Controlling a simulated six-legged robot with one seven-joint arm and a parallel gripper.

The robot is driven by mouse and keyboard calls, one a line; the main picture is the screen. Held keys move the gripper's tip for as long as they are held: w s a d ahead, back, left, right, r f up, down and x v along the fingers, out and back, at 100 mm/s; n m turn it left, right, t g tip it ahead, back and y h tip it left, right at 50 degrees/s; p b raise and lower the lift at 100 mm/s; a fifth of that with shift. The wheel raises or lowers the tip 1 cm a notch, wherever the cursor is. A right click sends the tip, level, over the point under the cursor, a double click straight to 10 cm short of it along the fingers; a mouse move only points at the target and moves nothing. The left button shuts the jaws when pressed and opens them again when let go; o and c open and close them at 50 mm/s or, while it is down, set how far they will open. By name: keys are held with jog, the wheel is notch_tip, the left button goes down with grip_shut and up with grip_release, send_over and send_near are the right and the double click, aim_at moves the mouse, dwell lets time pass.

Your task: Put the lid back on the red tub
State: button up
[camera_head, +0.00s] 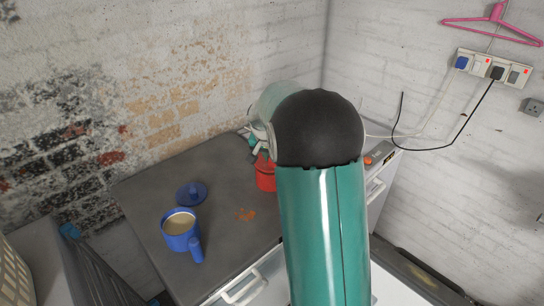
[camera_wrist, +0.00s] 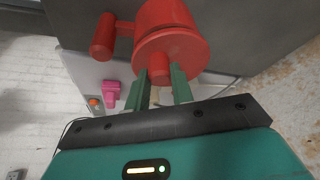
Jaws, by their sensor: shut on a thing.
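The red tub (camera_wrist: 160,14) has a side handle (camera_wrist: 103,38) and shows at the top of the wrist view. In the head view the red tub (camera_head: 265,173) stands on the grey worktop, partly hidden behind my arm. The red lid (camera_wrist: 187,50) is a round disc with a knob, over the tub's mouth. My gripper (camera_wrist: 162,75) is shut on the lid's knob, one finger on each side. I cannot tell whether the lid rests fully on the rim or sits just above it. In the head view my arm hides most of the gripper.
An open blue mug (camera_head: 180,231) with beige contents stands at the front left of the worktop (camera_head: 228,190). A blue lid (camera_head: 191,194) lies behind it. Brick walls stand behind. A pink thing (camera_wrist: 112,92) shows in the wrist view.

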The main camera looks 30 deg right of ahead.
jog(key=o, duration=1.5)
jog(key=shift+o, duration=0.2)
jog(key=shift+r, duration=3.5)
grip_shut()
jog(key=shift+f, duration=0.95)
